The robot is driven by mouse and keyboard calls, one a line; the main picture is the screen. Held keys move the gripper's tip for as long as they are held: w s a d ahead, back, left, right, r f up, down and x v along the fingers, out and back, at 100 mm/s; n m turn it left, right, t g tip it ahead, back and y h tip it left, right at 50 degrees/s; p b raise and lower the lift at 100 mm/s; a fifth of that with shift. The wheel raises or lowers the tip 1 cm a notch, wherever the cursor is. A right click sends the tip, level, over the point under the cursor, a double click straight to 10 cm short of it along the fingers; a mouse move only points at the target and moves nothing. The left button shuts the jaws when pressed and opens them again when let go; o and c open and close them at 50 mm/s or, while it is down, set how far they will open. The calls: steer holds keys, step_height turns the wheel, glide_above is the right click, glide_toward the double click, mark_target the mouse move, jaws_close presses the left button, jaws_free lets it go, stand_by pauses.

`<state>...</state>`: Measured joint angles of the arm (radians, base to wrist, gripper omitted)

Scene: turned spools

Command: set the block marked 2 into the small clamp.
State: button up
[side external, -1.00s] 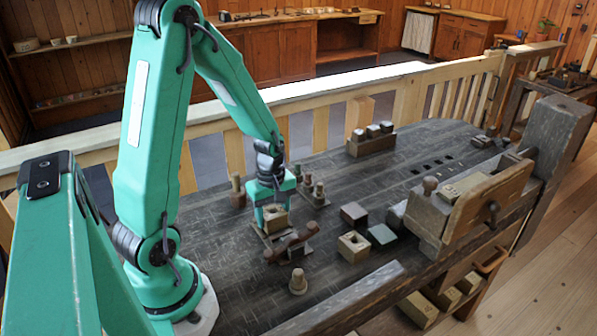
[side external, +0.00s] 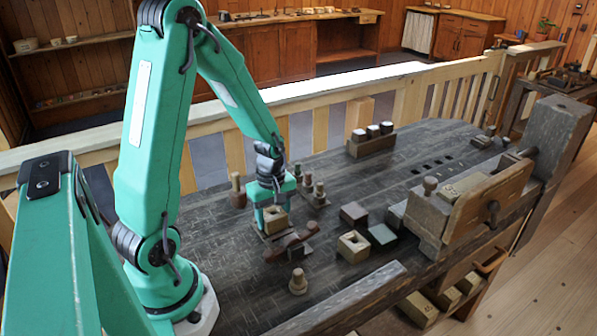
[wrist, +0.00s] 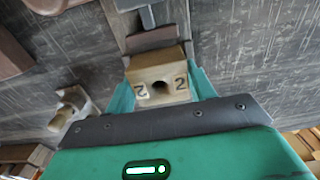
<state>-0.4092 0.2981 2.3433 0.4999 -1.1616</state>
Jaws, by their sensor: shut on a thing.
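The block marked 2 (wrist: 158,70) is tan wood with a round dark hole, and a 2 shows on each side of the hole in the wrist view. My gripper (side external: 272,212) is shut on this block (side external: 275,215), its green fingers on either side. The small clamp (side external: 289,244), with a dark reddish-brown wooden part, is right at the block, low over the bench. In the wrist view a brown jaw of the clamp (wrist: 152,39) lies just beyond the block. I cannot tell whether the block rests in the clamp or is held above it.
A tan block with a square hole (side external: 353,246), a dark block (side external: 353,214) and a green-topped block (side external: 381,236) stand to the right. Turned pegs (side external: 319,193) stand behind, and a spool (side external: 298,281) stands in front. A large vise (side external: 470,205) is at the right edge.

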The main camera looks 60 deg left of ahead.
steer(key=shift+f, duration=0.2)
stand_by(0.3)
stand_by(0.3)
steer(key=o, duration=1.1)
steer(key=shift+r, duration=0.1)
steer(key=shift+r, duration=4.15)
